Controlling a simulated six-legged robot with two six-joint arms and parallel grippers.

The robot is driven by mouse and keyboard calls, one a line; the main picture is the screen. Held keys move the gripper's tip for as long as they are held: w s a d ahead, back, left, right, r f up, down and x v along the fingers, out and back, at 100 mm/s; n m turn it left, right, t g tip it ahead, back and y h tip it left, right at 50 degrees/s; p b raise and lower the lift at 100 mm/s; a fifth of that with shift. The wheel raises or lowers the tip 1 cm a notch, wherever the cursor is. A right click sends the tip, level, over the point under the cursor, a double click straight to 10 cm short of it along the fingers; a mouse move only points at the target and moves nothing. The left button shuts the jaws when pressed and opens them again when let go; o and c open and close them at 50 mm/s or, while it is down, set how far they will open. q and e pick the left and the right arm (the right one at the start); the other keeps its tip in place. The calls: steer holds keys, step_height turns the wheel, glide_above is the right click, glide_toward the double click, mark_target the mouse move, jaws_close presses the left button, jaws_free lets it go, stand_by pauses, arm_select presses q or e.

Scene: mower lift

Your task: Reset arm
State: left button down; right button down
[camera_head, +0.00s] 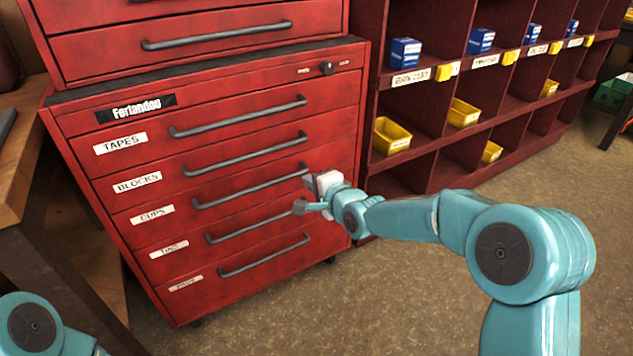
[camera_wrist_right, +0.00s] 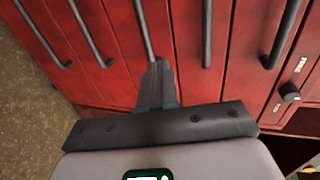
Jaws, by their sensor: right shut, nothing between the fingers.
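My right gripper (camera_head: 302,195) is in front of the right side of the red tool cabinet (camera_head: 335,110), near the right end of a middle drawer handle (camera_head: 250,186). In the right wrist view its fingers (camera_wrist_right: 157,85) are together and empty, pointing at the red drawer fronts and grey handles. I cannot tell whether the fingertips touch the handle. The drawers with labels such as TAPES (camera_head: 120,143), BLOCKS (camera_head: 137,182) and CUPS (camera_head: 152,214) look closed. Part of my left arm (camera_head: 40,325) shows at the bottom left; its gripper is out of view.
A dark red shelf unit (camera_head: 420,100) with yellow bins (camera_head: 391,136) and blue boxes (camera_head: 405,53) stands right of the cabinet. A wooden bench (camera_head: 22,150) is at the left. The floor (camera_head: 400,290) in front of the shelves is clear. A round lock knob (camera_wrist_right: 289,92) is on the cabinet.

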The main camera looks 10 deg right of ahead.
steer(key=s+d+f+g, duration=0.1)
steer(key=s+f+g, duration=0.1)
steer(key=s+f, duration=0.55)
steer(key=s+d+f+g+h, duration=0.1)
steer(key=s+f+g, duration=0.25)
steer(key=f, duration=0.65)
steer(key=s+d+f+g, duration=0.1)
steer(key=s+f, duration=0.5)
steer(key=f, duration=0.2)
steer(key=s+a+f+n+g, duration=0.1)
steer(key=s+f+n+g, duration=0.1)
steer(key=s+n, duration=0.35)
steer(key=s+a+f+n+g, duration=0.1)
steer(key=s+f+n+g, duration=0.15)
steer(key=s, duration=0.65)
steer(key=s+a+f+n+g, duration=0.1)
steer(key=s+f+n+g, duration=0.15)
steer(key=s, duration=0.45)
step_height(320, 180, up, 30)
steer(key=n+p, duration=0.2)
steer(key=p, duration=2.9)
steer(key=shift+s+a+r, duration=0.2)
steer(key=shift+s+a, duration=0.1)
steer(key=shift+s, duration=0.05)
